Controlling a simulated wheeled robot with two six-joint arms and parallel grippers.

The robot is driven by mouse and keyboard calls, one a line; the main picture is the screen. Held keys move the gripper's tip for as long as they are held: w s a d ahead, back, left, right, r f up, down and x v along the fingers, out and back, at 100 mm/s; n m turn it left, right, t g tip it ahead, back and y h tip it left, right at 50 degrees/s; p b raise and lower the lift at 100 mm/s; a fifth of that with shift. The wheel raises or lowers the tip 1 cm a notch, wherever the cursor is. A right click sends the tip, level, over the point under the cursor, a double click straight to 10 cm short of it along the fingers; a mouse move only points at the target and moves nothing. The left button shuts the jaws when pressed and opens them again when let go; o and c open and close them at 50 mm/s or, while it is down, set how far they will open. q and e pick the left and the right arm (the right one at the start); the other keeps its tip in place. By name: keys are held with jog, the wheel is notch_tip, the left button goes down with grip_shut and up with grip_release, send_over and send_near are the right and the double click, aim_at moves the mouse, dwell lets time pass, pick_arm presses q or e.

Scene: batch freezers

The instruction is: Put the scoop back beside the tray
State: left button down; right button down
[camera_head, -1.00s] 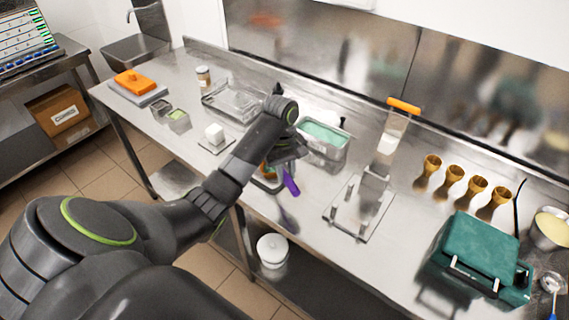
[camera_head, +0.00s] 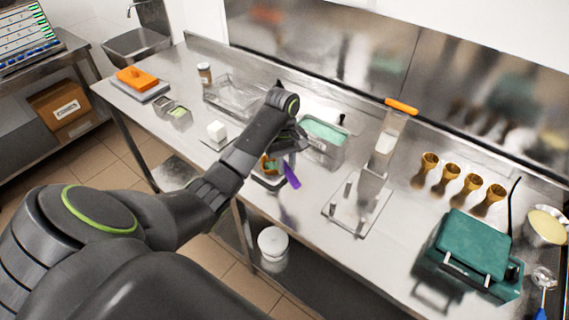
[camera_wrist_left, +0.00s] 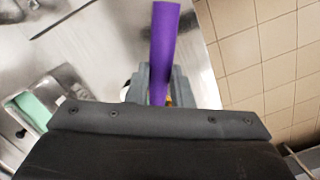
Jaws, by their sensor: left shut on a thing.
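The scoop's purple handle (camera_head: 291,174) sticks out below my left gripper (camera_head: 284,150) in the head view, over the steel table. The gripper is shut on it, and the handle rises between the fingers (camera_wrist_left: 160,86) in the left wrist view (camera_wrist_left: 165,45). The scoop's head is hidden. Just right of the gripper is a steel pan of mint-green ice cream (camera_head: 325,134), also at the left of the wrist view (camera_wrist_left: 32,108). A clear, empty-looking tray (camera_head: 234,97) stands behind and left of the gripper. My right gripper is not in view.
A small cup with green and brown contents (camera_head: 268,166) stands close under my left gripper. To the right are a metal stand (camera_head: 357,205), several golden cones (camera_head: 447,180) and a teal case (camera_head: 474,246). Bare table lies in front of the pan.

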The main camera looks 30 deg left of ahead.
pick_arm(q)
jog(key=shift+w+d+f+m+b, duration=0.2)
jog(key=shift+d+f+m+b, duration=0.05)
jog(key=shift+m+b, duration=0.25)
jog(key=w+d+f+m+b, duration=0.1)
jog(key=w+d+m+b, duration=0.15)
jog(key=m, duration=0.25)
jog(key=m+y+b, duration=0.1)
jog(key=m+b, duration=0.1)
jog(key=b, duration=0.4)
send_over(302, 194)
jog(key=shift+t, duration=0.4)
notch_tip(302, 194, down, 5)
jog(key=shift+s+f, duration=0.1)
jog(key=shift+f, duration=0.05)
jog(key=shift+f+p, duration=0.2)
jog(key=shift+p, duration=0.1)
notch_tip(302, 194, down, 3)
jog(key=shift+f+p, duration=0.15)
jog(key=shift+p, duration=0.25)
jog(key=shift+f, duration=0.5)
jog(key=c, duration=1.3)
grip_release()
jog(key=shift+f, duration=0.15)
